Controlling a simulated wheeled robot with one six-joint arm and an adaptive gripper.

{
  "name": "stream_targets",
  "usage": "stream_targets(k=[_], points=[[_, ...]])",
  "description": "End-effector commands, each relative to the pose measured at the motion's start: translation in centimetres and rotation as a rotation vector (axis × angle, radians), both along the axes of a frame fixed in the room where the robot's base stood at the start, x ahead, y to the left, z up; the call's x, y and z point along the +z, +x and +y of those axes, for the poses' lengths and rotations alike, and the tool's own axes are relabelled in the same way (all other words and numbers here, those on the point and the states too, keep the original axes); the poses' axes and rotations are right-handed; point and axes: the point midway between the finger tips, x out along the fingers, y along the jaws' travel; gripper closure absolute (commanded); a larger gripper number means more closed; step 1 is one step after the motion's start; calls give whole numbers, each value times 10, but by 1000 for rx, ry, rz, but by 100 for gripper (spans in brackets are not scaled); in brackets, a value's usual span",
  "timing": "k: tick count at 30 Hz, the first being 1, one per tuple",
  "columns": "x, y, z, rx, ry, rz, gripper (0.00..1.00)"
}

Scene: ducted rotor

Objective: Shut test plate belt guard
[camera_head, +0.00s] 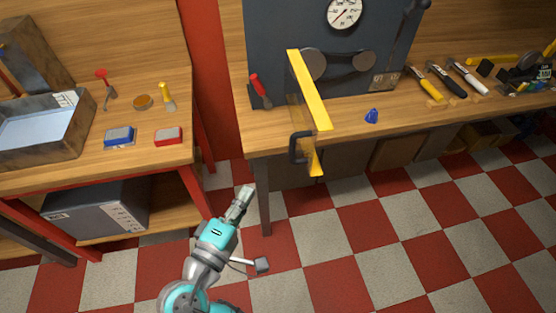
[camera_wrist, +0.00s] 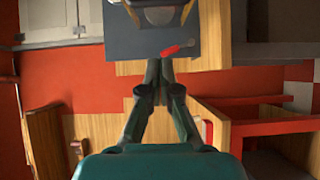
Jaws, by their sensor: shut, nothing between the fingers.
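The test plate (camera_head: 275,30) is a dark upright panel on the right bench, with a gauge and two round pulleys joined by a belt. Its belt guard (camera_head: 308,90) has yellow edges and a see-through panel. The guard stands swung open, sticking out from the plate past the bench's front edge. A black handle (camera_head: 298,148) is on its outer end. My gripper (camera_head: 247,192) is shut and empty, low in front of the bench, left of and below the handle. The wrist view shows the closed fingers (camera_wrist: 160,70) and part of the plate (camera_wrist: 135,38); the handle is not clear there.
A red-handled tool (camera_head: 260,88) lies against the plate, left of the guard. A blue piece (camera_head: 372,116) sits on the bench (camera_head: 345,115) to the right. A left bench (camera_head: 130,165) holds a tray and small parts. The checkered floor in front is open.

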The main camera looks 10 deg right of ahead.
Motion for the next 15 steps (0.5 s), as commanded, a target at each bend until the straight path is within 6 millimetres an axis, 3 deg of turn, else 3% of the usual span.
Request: stream_targets(k=[5,15], points=[[1,8,-6,-8,-1,-1,100],[1,53,-41,-9,-1,-1,100]])
